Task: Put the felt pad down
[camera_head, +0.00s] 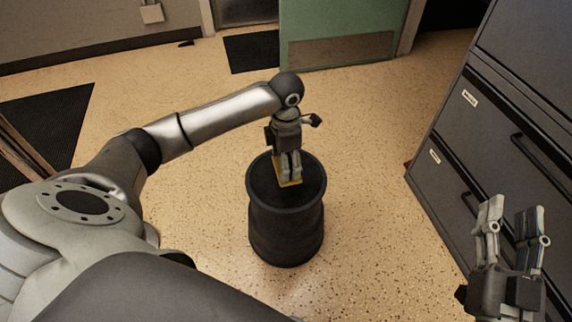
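A yellow felt pad (279,172) shows at the fingertips of my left gripper (290,181), over the top of a round black bin-like drum (286,235). The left gripper points down, and its fingers are close together on the pad, hiding much of it. The pad is at or just above the drum's dark top; I cannot tell whether it touches. My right gripper (511,222) is at the lower right, fingers up and spread apart, with nothing between them.
A dark grey filing cabinet (455,160) with labelled drawers stands at the right, near my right gripper. A green door panel (338,25) and a dark mat (252,51) are at the back. Another black mat (45,130) lies at the left. The speckled floor around the drum is clear.

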